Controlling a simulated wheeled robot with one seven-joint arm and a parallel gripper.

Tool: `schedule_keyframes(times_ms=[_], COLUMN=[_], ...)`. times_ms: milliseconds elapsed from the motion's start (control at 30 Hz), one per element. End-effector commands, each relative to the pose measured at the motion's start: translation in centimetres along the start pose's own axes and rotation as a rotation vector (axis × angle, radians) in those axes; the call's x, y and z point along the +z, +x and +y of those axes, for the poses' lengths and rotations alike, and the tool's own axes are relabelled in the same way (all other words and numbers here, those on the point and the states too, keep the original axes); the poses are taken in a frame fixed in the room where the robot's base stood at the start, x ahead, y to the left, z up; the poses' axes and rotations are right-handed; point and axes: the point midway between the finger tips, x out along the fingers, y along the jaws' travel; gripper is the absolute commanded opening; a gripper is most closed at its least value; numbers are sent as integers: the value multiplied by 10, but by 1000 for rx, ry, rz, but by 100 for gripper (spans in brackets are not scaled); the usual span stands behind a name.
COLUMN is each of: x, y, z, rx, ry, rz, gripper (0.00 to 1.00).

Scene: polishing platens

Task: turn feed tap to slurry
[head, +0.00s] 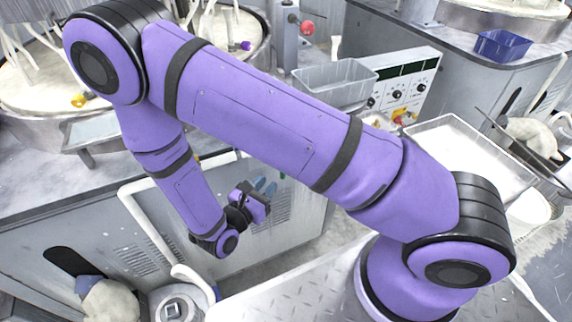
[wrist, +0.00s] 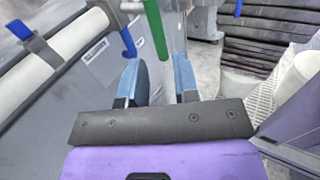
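My gripper (head: 264,187) hangs low in front of the grey cabinet side in the head view, below the bench edge. In the wrist view my gripper (wrist: 160,75) has its two blue fingers apart, with nothing visible between them. A green lever-like bar (wrist: 156,28) stands just beyond the fingertips, slightly left of the middle. A blue handle (wrist: 128,42) shows just left of it. I cannot tell which of these is the feed tap, and no slurry mark is legible. My arm hides part of the bench in the head view.
A pale pipe rail (head: 150,225) runs along the cabinet front near my gripper. A grey bin (head: 335,76), a control panel (head: 405,92) and a white tray (head: 445,145) are on the bench. A blue bin (head: 503,45) stands at the back right.

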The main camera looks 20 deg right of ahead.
Motion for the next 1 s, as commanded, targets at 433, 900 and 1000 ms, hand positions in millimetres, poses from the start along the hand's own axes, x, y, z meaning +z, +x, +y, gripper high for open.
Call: schedule_keyframes(times_ms=[433,900,1000], x=[-11,-10,-10], y=[27,96,102], z=[0,4,4], rx=[40,41,42], ry=[-27,-26,-26], rz=[-15,-13,-14], gripper=[28,28,28])
